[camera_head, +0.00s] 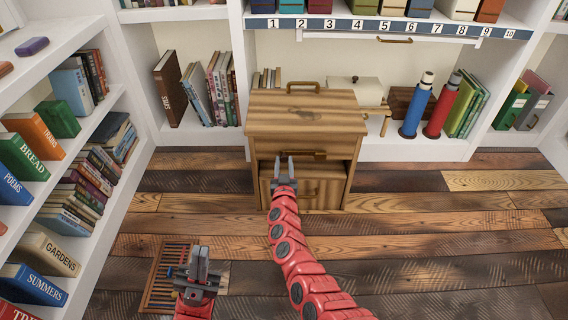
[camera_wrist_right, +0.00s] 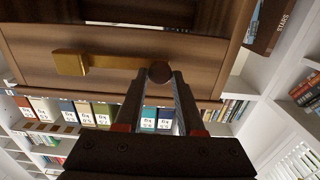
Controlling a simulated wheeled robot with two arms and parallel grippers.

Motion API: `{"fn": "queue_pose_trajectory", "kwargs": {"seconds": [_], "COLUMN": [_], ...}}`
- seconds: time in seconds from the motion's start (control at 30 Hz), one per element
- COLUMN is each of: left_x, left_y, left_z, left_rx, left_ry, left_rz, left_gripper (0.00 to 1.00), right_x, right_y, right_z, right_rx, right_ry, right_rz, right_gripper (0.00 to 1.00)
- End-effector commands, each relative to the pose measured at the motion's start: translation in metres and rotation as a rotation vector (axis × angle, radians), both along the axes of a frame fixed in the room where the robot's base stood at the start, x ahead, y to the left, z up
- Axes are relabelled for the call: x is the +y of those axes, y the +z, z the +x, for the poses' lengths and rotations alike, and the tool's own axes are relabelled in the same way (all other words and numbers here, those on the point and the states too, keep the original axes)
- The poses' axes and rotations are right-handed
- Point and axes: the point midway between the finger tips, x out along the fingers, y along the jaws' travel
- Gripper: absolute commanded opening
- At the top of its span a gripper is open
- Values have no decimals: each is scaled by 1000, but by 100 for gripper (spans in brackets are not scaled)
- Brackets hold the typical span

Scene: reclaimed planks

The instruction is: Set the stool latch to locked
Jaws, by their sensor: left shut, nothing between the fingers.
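The stool (camera_head: 290,105) is a striped wooden box-like unit with a handle (camera_head: 303,87) on top, standing on the floor before the shelves. In the right wrist view, its latch is a brass bar (camera_wrist_right: 112,62) with a wider brass block at the left end and a dark round knob (camera_wrist_right: 160,72) at the right end. The bar lies nearly level in that picture. My right gripper (camera_head: 284,161) is at the stool's front, its fingers apart on either side of the knob; contact is unclear. My left gripper (camera_head: 202,254) is shut and empty, low over the floor, away from the stool.
A slatted wooden rack (camera_head: 163,283) lies on the floor beside my left gripper. A bookcase (camera_head: 98,115) runs along the left. Blue (camera_head: 417,105) and red (camera_head: 442,106) cylinders stand on the back shelf. The plank floor right of the stool is clear.

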Motion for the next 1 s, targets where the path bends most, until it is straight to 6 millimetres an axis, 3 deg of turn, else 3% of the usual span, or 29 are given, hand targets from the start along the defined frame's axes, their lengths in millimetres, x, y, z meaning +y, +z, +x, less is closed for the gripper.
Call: {"fn": "queue_pose_trajectory", "kwargs": {"seconds": [0.03,0.13,1.0], "left_x": [0,0,0], "left_y": [0,0,0], "left_z": [0,0,0], "left_rx": [0,0,0], "left_ry": [0,0,0], "left_rz": [0,0,0], "left_gripper": [0,0,0], "right_x": [0,0,0], "right_y": [0,0,0], "right_z": [0,0,0], "right_rx": [0,0,-1], "right_ry": [0,0,-1], "right_rz": [0,0,0], "right_gripper": [15,0,0]}}
